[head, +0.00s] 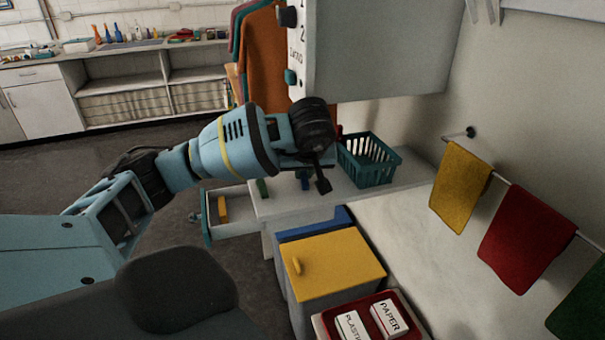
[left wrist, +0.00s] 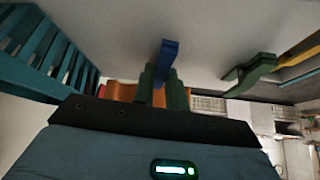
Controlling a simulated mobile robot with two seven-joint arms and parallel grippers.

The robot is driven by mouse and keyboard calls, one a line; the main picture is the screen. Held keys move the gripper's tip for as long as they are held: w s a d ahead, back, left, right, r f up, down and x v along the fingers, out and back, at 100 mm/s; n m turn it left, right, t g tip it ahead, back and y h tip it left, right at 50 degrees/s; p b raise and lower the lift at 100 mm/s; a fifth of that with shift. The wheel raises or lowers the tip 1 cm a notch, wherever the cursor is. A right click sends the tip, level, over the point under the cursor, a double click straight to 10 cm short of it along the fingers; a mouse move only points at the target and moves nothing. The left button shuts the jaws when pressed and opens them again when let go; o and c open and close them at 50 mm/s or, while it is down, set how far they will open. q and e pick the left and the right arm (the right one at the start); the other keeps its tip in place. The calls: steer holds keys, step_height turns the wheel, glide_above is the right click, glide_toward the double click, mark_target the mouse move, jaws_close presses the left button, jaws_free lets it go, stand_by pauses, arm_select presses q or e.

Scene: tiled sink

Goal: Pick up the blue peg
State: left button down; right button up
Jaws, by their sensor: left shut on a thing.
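The blue peg (left wrist: 168,54) stands out between the fingertips of my left gripper (left wrist: 162,80) in the left wrist view. The gripper is shut on it, and the fingers hide its lower part. In the head view a small blue part of the peg (head: 303,176) shows under my left gripper (head: 313,179), over the white counter (head: 275,207). I cannot tell whether the peg touches the counter. My right gripper is not in view.
A teal basket (head: 368,160) stands on the counter right of the gripper. A white cabinet (head: 380,50) hangs above. Yellow and red towels hang at right.

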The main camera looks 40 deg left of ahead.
arm_select(q)
steer(key=shift+r, duration=0.1)
steer(key=shift+r, duration=0.55)
steer(key=s+d, duration=0.3)
steer(key=d, duration=0.1)
steer(key=shift+s+d, duration=0.35)
steer(key=shift+d, duration=0.05)
steer(key=s+d+p, duration=0.3)
steer(key=s+d, duration=0.4)
steer(key=d, duration=0.2)
steer(key=shift+s+d, duration=0.15)
steer(key=shift+s, duration=0.1)
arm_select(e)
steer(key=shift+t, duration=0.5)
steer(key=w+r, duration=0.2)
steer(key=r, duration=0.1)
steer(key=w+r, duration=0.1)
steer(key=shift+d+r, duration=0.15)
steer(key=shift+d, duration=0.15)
